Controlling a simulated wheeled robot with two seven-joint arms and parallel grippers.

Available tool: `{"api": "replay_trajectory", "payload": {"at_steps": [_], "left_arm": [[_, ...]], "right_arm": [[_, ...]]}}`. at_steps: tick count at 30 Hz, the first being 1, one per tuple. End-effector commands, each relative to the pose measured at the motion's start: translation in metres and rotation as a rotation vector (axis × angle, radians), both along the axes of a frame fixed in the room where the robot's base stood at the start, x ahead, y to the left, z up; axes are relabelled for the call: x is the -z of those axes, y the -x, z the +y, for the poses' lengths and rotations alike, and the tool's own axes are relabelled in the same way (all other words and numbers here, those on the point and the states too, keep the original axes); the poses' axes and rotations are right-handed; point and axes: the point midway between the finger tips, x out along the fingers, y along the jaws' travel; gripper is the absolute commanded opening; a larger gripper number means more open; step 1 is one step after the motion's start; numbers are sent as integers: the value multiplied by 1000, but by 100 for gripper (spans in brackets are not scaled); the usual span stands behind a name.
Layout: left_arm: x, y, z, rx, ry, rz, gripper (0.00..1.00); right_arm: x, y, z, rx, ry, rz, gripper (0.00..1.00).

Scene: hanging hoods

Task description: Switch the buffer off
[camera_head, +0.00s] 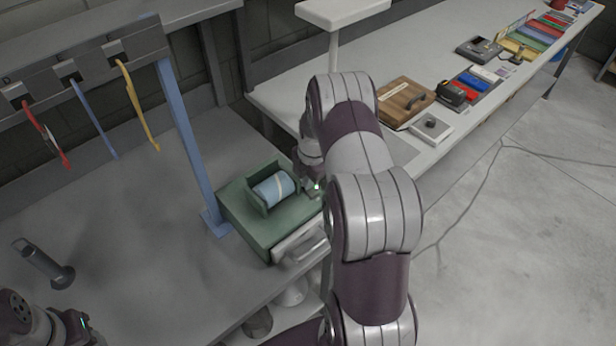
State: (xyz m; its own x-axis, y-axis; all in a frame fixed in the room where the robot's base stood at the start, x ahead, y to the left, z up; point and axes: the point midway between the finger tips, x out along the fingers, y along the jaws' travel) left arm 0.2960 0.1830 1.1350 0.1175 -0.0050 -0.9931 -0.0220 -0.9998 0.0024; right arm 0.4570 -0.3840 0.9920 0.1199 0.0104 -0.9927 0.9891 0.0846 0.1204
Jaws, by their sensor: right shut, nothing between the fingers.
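The buffer (238,208) is a green box with a light blue roller (273,189) in a cradle on top. It stands on the grey bench, right of a blue post. My right arm reaches over from the front, and its gripper (314,191) is shut and empty at the box's right end, close to the top edge. I cannot tell whether it touches the box. No switch can be made out; the arm and gripper hide part of that end. My left arm shows at the lower left corner, its gripper (92,336) mostly cut off.
A rail (85,60) with red, blue and yellow hanging strips stands at the left. A dark cylinder on a foot (44,264) is on the left bench. A white side bench (455,45) holds a wooden case (404,100) and several small items. The bench's middle is clear.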

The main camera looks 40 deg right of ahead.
Motion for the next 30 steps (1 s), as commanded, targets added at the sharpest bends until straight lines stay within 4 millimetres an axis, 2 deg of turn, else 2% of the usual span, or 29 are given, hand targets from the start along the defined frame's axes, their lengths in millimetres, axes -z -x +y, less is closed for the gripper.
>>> {"api": "replay_trajectory", "payload": {"at_steps": [12,16,30], "left_arm": [[-2,0,0,0,0,0,41],[10,0,0,0,0,0,41],[4,0,0,0,0,0,41]], "right_arm": [[7,-1,0,0,0,-1,0],[16,-2,0,-1,0,0,0],[10,6,0,0,-2,4,0]]}}
